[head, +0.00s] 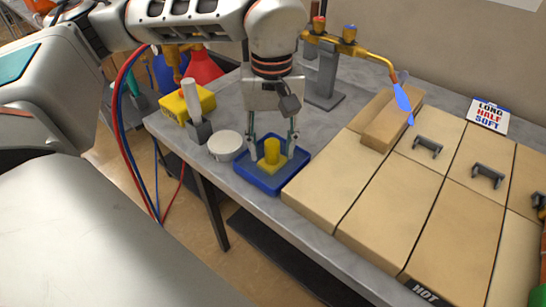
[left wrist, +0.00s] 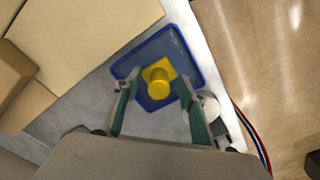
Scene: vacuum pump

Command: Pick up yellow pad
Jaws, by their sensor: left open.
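The yellow pad (head: 271,155) is a square plate with a round upright knob, lying in a shallow blue tray (head: 243,176) on the grey table. It also shows in the left wrist view (left wrist: 158,79), near the middle of the tray (left wrist: 187,51). My left gripper (head: 272,157) points down over the tray with its fingers apart, one on each side of the pad's knob. In the left wrist view the open fingers (left wrist: 155,97) flank the pad with nothing gripped; I cannot tell whether they touch it. My right gripper is not in view.
A white round container (head: 224,146) stands close left of the tray. A yellow box (head: 187,104) sits at the table's left end. Beige blocks (head: 389,205) fill the right side. A brass torch (head: 350,45) with a blue flame stands behind.

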